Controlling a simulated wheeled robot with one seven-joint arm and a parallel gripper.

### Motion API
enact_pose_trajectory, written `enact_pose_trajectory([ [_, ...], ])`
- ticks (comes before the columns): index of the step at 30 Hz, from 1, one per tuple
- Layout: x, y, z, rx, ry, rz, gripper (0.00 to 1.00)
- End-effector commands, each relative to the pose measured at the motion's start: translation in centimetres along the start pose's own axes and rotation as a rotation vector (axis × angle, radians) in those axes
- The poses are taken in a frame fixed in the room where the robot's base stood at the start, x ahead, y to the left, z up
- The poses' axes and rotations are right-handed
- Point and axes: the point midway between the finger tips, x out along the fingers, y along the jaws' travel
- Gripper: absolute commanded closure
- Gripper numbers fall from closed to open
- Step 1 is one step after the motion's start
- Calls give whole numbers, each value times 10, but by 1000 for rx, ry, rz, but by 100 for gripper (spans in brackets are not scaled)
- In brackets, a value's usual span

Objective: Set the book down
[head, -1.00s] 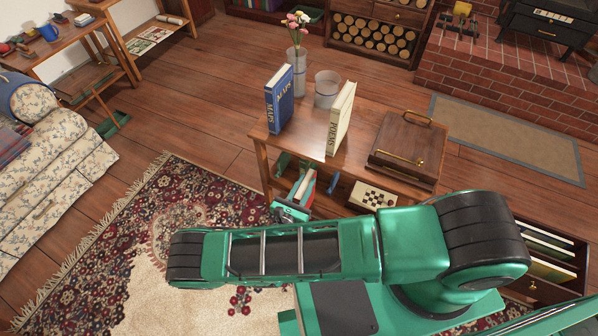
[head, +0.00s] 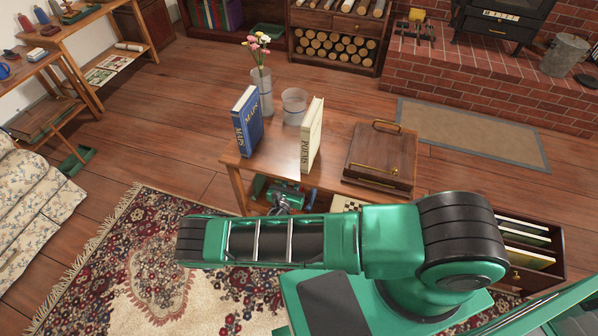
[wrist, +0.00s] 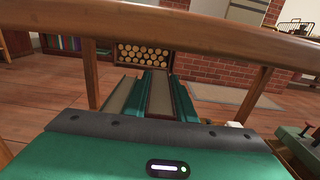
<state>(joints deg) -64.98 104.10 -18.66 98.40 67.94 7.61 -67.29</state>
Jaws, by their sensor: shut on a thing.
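My gripper (head: 287,199) reaches in under the near edge of the wooden table. In the wrist view, its two green fingers (wrist: 156,95) point away from me below the tabletop, between the table legs. They are shut on a book (wrist: 160,94), seen as a narrow greyish-brown strip between them. In the head view the tabletop and my arm hide this book. Whether it touches a surface under the tabletop cannot be told. A blue MAPS book (head: 247,124) and a cream POEMS book (head: 311,135) stand upright and apart on the tabletop (head: 275,160).
A flower vase (head: 262,95), a glass (head: 294,106) and a closed wooden box (head: 381,157) stand on the tabletop. A checkered board (head: 346,203) lies below it. The tabletop edge (wrist: 190,35) crosses just above my gripper. An open drawer (head: 528,243) holds several books.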

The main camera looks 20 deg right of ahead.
Motion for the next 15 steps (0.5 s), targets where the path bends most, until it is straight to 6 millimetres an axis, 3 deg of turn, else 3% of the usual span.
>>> enact_pose_trajectory([
  [3, 15, 0, 1, 2, -3, 0, 100],
  [15, 35, 0, 1, 1, -3, 0, 100],
])
